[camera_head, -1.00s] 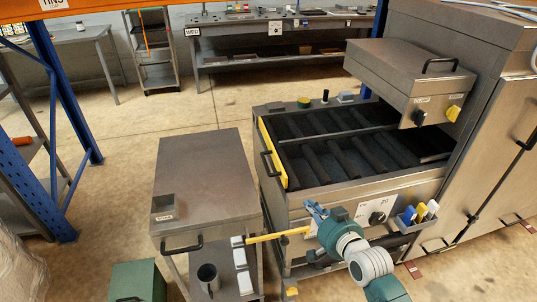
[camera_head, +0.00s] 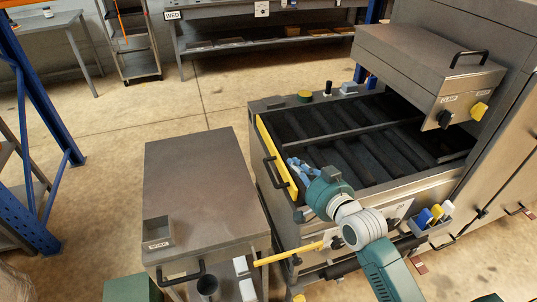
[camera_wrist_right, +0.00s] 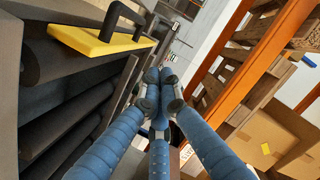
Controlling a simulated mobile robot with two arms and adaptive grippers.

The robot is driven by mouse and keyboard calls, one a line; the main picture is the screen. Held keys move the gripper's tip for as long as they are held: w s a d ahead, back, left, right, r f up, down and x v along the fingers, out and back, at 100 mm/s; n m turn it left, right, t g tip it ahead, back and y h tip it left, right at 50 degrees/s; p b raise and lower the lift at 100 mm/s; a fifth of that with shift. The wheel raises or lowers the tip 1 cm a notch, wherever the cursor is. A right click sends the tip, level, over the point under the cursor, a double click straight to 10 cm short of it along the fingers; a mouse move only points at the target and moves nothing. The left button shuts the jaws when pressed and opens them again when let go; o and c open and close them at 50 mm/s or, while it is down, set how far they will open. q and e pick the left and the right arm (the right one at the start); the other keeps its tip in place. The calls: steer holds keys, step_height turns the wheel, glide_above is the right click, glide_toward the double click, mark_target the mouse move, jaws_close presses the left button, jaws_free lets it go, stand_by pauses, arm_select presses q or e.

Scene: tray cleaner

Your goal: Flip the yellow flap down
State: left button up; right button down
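The yellow flap (camera_head: 277,157) stands upright along the left edge of the roller machine. A black handle (camera_head: 270,172) is on its outer left side. My right gripper (camera_head: 298,166) is over the front left part of the machine, close to the flap's front end. In the right wrist view the flap (camera_wrist_right: 98,40) and its black handle (camera_wrist_right: 118,20) show at upper left. The blue fingers (camera_wrist_right: 164,80) converge to the right of the flap, apart from it. They look closed together with nothing between them. My left gripper is not in view.
The machine's dark rollers (camera_head: 355,150) lie right of the flap. A steel cabinet (camera_head: 195,185) stands left of the machine, with a gap between. A yellow bar (camera_head: 292,253) sticks out low at the front. A steel hood (camera_head: 425,65) overhangs at upper right.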

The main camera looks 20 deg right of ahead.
steer(key=p, duration=0.1)
glide_above(273, 159)
steer(key=s+d, duration=0.1)
steer(key=s, duration=0.2)
steer(key=f, duration=0.2)
steer(key=shift+s+a+f+p, duration=0.15)
steer(key=shift+a+f, duration=0.2)
steer(key=shift+f, duration=0.2)
steer(key=shift+w+a+f+p, duration=0.15)
steer(key=shift+a+f, duration=0.15)
steer(key=shift+f, duration=0.25)
steer(key=shift+s+a+f, duration=0.2)
steer(key=shift+a+f, duration=0.1)
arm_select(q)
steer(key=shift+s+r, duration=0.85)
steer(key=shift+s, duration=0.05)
arm_select(e)
steer(key=shift+f, duration=0.15)
arm_select(q)
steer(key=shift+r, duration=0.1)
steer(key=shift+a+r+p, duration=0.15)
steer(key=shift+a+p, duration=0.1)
steer(key=shift+p, duration=0.05)
arm_select(e)
steer(key=shift+a+n, duration=0.25)
steer(key=shift+n, duration=0.05)
